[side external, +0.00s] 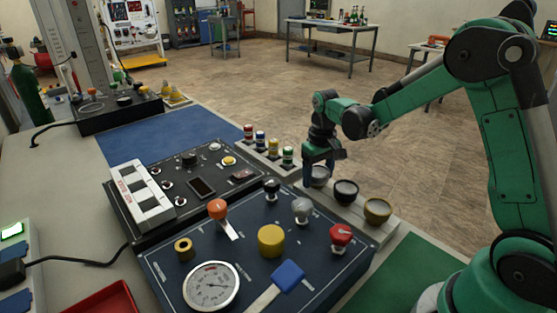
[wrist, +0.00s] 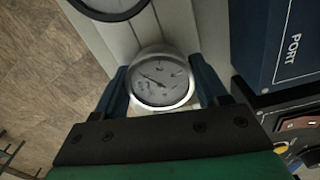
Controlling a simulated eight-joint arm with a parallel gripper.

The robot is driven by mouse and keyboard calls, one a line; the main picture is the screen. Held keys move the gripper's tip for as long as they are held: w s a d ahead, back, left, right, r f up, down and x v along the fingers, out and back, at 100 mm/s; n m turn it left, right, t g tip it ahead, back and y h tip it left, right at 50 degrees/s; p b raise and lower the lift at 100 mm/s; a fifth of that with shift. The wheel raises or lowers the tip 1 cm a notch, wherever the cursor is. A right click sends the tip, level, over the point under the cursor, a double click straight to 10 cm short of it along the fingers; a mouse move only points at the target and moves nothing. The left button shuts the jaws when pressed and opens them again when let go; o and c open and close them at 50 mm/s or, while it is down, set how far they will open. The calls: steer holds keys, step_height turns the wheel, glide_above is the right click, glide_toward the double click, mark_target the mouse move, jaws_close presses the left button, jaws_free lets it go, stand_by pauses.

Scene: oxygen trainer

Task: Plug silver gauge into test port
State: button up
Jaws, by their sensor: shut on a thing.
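The silver gauge (wrist: 162,80) has a round white dial and a silver rim. It sits between the two blue fingers of my gripper (wrist: 163,88) in the wrist view, and the gripper is shut on it. In the side view my gripper (side external: 320,174) points down over the gauge rack (side external: 358,226), with the silver gauge (side external: 319,181) low between its fingers at the rack's far end. I cannot tell whether the gauge still touches the rack. The word PORT is printed on the dark blue panel (wrist: 282,75) in the wrist view; the port opening itself is not clearly visible.
A black-rimmed gauge (side external: 346,192) and a brass gauge (side external: 378,210) stand beside mine. The panel carries an orange-knobbed lever (side external: 218,209), a yellow knob (side external: 271,241), a red knob (side external: 341,235) and a large dial (side external: 211,287). Several coloured-capped bottles (side external: 261,141) stand behind.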

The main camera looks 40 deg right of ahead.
mark_target(319, 171)
step_height(319, 171, up, 19)
steer(key=a+f+n, duration=0.2)
steer(key=a+n, duration=0.2)
steer(key=a, duration=1.1)
steer(key=a+f+n, duration=0.2)
steer(key=a+n, duration=0.1)
steer(key=a, duration=1.3)
steer(key=shift+s+f+n, duration=0.15)
steer(key=shift+s+n, duration=0.05)
steer(key=shift+n, duration=0.2)
steer(key=shift+a, duration=0.1)
steer(key=shift+f, duration=3)
steer(key=shift+f, duration=1.55)
